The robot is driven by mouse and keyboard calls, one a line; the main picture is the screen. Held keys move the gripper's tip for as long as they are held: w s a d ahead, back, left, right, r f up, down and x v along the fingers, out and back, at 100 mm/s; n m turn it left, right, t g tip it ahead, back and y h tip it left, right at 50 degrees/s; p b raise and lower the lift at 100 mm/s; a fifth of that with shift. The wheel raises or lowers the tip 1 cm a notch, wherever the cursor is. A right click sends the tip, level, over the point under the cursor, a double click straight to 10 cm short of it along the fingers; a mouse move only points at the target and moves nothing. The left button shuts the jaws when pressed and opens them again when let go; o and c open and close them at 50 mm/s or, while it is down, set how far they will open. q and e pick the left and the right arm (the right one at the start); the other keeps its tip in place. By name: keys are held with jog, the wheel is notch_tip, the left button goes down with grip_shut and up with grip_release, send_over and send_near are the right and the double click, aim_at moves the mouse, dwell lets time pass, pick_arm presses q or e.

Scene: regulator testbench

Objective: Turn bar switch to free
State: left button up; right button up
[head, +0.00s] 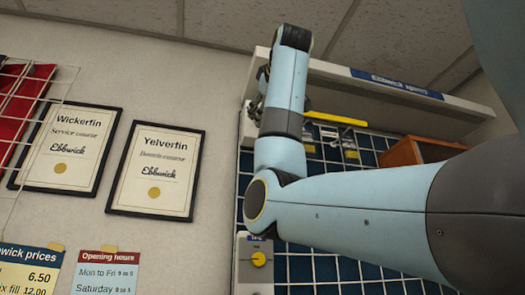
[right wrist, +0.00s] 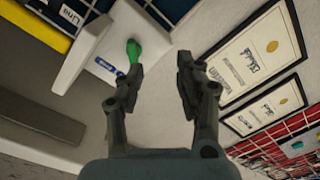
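A green handle (right wrist: 133,50) stands out from a white labelled plate (right wrist: 104,66) in the right wrist view. I cannot read which setting it is on, or confirm that it is the bar switch. My right gripper (right wrist: 160,72) is open, with nothing between its fingers. The left finger in the picture is close to the green handle; I cannot tell whether they touch. In the head view the right gripper (head: 259,97) is mostly hidden behind my wrist, near the shelf's left end. A yellow round knob (head: 259,259) sits on a white box lower down. My left gripper is not in view.
A pale shelf (head: 400,104) with a blue sign runs along the top of a blue gridded panel (head: 300,268). A yellow bar (head: 336,118) and a brown box (head: 425,150) are under it. Framed certificates (head: 157,170) hang on the wall at left.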

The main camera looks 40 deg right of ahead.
jog(key=s+r, duration=0.3)
jog(key=p+x, duration=0.5)
jog(key=x, duration=0.6)
jog(key=shift+s+d+r+h, duration=0.2)
jog(key=shift+d+r+h, duration=0.15)
jog(key=shift+r, duration=0.1)
grip_shut()
